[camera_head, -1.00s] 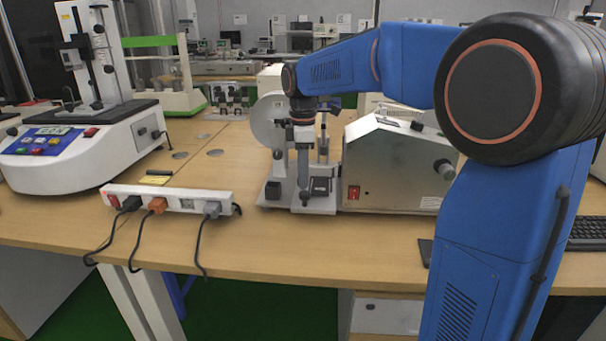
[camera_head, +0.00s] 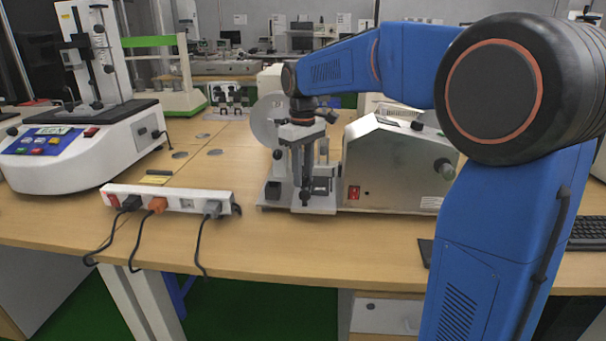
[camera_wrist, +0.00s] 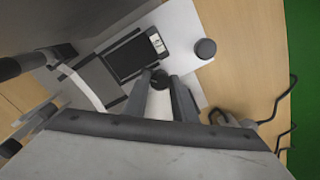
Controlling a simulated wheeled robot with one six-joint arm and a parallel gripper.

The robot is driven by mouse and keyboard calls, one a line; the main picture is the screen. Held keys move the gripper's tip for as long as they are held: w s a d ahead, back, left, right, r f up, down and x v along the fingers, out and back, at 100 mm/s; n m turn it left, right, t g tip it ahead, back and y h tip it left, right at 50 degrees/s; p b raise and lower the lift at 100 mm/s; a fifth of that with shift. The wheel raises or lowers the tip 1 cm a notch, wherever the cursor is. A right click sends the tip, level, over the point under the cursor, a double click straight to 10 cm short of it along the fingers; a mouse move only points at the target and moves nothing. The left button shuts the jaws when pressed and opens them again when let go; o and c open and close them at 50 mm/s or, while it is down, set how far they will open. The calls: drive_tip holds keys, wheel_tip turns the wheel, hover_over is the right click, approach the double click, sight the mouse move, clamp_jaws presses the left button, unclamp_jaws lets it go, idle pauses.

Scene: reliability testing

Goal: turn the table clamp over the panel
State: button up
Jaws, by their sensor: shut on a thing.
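My gripper (camera_head: 304,196) points down over the small white test stand on the table. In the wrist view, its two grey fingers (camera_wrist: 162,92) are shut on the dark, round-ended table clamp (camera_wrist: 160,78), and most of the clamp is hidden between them. The flat black panel (camera_wrist: 133,57) with a small white label lies just beyond the fingertips on the white base plate (camera_wrist: 181,25). In the head view, the panel (camera_head: 321,185) shows right beside the gripper. Whether the clamp's arm overlaps the panel is unclear.
A dark round knob (camera_wrist: 205,48) stands on the base plate. A metal box (camera_head: 390,165) stands close to the right of the stand. A white power strip (camera_head: 170,200) with cables lies to the left. A large white machine (camera_head: 85,150) stands at far left.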

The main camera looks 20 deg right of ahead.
drive_tip(key=m, duration=0.4)
drive_tip(key=shift+m, duration=2.1)
drive_tip(key=o, duration=1)
drive_tip(key=shift+o, duration=0.2)
drive_tip(key=shift+r, duration=0.1)
wheel_tip(320, 180, up, 17)
drive_tip(key=shift+s+r, duration=0.1)
drive_tip(key=shift+s, duration=0.05)
